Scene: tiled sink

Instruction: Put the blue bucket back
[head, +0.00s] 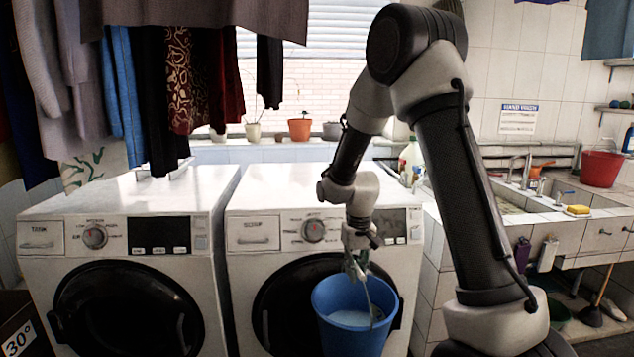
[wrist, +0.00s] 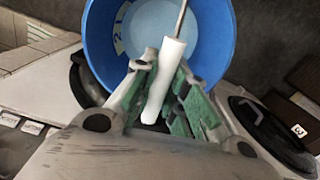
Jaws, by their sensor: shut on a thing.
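The blue bucket (head: 355,325) hangs in front of the right washing machine's round door in the head view. Its inside looks pale at the bottom. My gripper (head: 357,268) is above the bucket, shut on its handle. In the wrist view the bucket (wrist: 97,32) is at the top, with its opening facing the camera and a label with digits inside. There, my gripper's green-padded fingers (wrist: 163,95) close around the white grip (wrist: 170,62) of the wire handle. The bucket's underside is hidden.
Two white washing machines (head: 120,235) stand side by side. Clothes (head: 175,70) hang above the left one. At right are a tiled sink counter (head: 560,222), a yellow sponge (head: 578,210) and a red bucket (head: 601,168). A plunger (head: 592,315) stands under the counter.

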